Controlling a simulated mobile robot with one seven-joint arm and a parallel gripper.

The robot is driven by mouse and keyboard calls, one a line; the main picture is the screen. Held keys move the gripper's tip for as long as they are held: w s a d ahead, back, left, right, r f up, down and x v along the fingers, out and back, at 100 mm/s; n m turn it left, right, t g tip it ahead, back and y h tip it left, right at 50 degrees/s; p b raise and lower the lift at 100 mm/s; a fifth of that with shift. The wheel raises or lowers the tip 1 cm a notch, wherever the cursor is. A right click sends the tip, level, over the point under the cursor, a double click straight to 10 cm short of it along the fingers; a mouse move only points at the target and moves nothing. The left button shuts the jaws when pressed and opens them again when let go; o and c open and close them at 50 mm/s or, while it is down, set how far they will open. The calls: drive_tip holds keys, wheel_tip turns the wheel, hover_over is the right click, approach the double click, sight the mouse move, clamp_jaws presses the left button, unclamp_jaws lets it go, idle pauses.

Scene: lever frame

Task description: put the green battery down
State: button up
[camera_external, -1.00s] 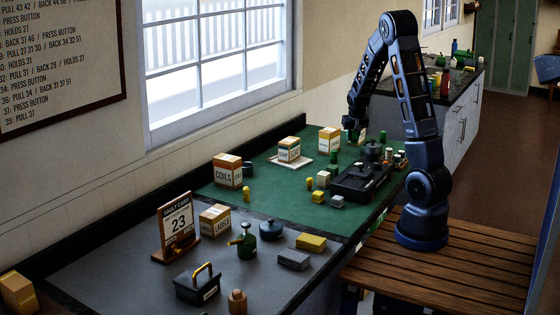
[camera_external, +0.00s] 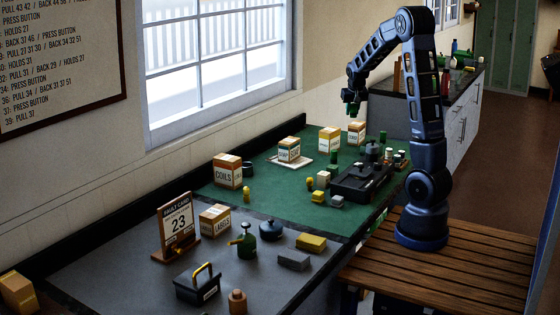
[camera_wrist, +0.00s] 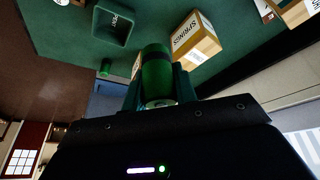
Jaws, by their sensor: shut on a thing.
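My gripper (camera_external: 352,103) is raised above the far part of the green mat (camera_external: 225,195). In the wrist view my gripper (camera_wrist: 157,100) is shut on a green battery (camera_wrist: 156,70), a green cylinder with a pale end. The battery is held clear of the mat. In the external view the held battery is too small to make out clearly against the gripper.
A springs box (camera_wrist: 194,40) and a green tray (camera_wrist: 112,27) show in the wrist view. In the external view, a black lever frame (camera_external: 362,183) stands at the mat's right edge. Several boxes, including the coils box (camera_external: 228,172), line the mat's back.

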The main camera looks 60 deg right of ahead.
drive_tip(key=w+a+r+n+t+y, duration=0.2)
drive_tip(key=w+a+n, duration=0.4)
drive_tip(key=w+a, duration=1.85)
drive_tip(key=w+a+n+y, duration=0.1)
drive_tip(key=w+a, duration=0.2)
drive_tip(key=a, duration=0.7)
drive_tip(key=w+a+n, duration=0.2)
drive_tip(key=w+a, duration=0.1)
drive_tip(key=a, duration=0.8)
drive_tip(key=w+a+n+y, duration=0.1)
drive_tip(key=w+a, duration=0.3)
drive_tip(key=a, duration=0.6)
drive_tip(key=s+a+n+y, duration=0.1)
drive_tip(key=s+a+n, duration=0.2)
drive_tip(key=a, duration=1.5)
drive_tip(key=s+a+n+y, duration=0.1)
drive_tip(key=s+a+n, duration=0.15)
drive_tip(key=a, duration=1.55)
drive_tip(key=s+a+f+n+y, duration=0.1)
drive_tip(key=s+a, duration=0.6)
drive_tip(key=a, duration=0.3)
drive_tip(key=s+a+n+g, duration=0.1)
drive_tip(key=s+a+n, duration=0.1)
drive_tip(key=s+a, duration=0.75)
drive_tip(key=s+a+f+n+y, duration=0.1)
drive_tip(key=s+a, duration=0.4)
drive_tip(key=a, duration=0.7)
drive_tip(key=f, duration=2)
drive_tip(key=shift+s, duration=0.25)
